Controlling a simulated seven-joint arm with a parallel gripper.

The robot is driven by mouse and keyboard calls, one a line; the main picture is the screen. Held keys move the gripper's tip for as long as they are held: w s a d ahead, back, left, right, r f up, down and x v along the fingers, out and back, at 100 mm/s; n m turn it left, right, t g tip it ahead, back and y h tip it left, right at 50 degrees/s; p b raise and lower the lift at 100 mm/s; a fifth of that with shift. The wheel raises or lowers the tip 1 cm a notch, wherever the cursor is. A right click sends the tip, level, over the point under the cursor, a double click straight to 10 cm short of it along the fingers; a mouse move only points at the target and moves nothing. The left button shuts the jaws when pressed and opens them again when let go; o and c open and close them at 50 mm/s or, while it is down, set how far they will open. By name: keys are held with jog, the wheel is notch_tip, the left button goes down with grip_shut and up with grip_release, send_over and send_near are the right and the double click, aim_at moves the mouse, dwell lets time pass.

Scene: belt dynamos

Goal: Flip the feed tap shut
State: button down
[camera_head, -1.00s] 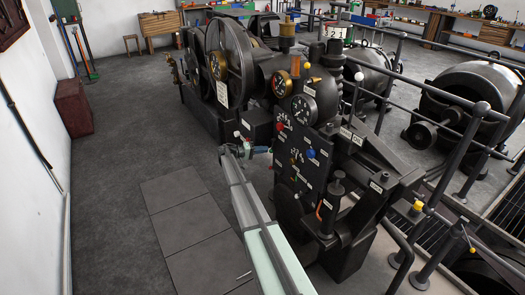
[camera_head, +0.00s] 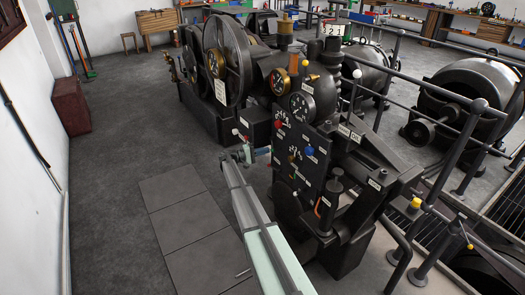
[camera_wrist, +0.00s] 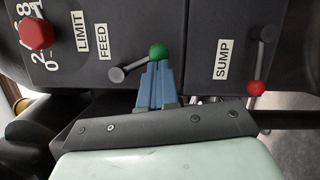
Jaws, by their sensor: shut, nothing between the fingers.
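The feed tap shows in the wrist view as a short grey lever with a green ball knob (camera_wrist: 158,51), below and right of the FEED label (camera_wrist: 102,40). Its rod slopes up to the right from a round pivot at lower left. My gripper (camera_wrist: 156,68) is shut and empty, its blue fingers pointing up at the green knob. The tips overlap the knob's lower edge; I cannot tell whether they touch it. In the head view my gripper (camera_head: 264,151) is at the machine's low dark box, and the tap is too small to make out clearly.
A second lever with a red ball (camera_wrist: 256,88) hangs down beside the SUMP label (camera_wrist: 221,60), right of my gripper. A red knob (camera_wrist: 38,33) with a number scale is at upper left. In the head view a control panel (camera_head: 300,160) stands close right of my arm; floor at left is clear.

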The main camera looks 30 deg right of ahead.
jog(key=s+n, duration=0.1)
jog(key=n, duration=0.1)
jog(key=s+n+h, duration=0.1)
jog(key=n, duration=0.1)
jog(key=shift+s+r, duration=0.1)
jog(key=shift+r, duration=0.1)
jog(key=s+r+n, duration=0.1)
jog(key=n, duration=0.2)
jog(key=r+n+t+h, duration=0.1)
jog(key=n, duration=0.1)
jog(key=s+n+t+h, duration=0.1)
jog(key=n, duration=0.2)
jog(key=shift+s+d+r+n, duration=0.1)
jog(key=shift+s+r+n, duration=0.2)
jog(key=shift+s+r, duration=0.1)
jog(key=shift+r, duration=0.15)
jog(key=v, duration=1)
jog(key=shift+s, duration=0.2)
dwell(0.4)
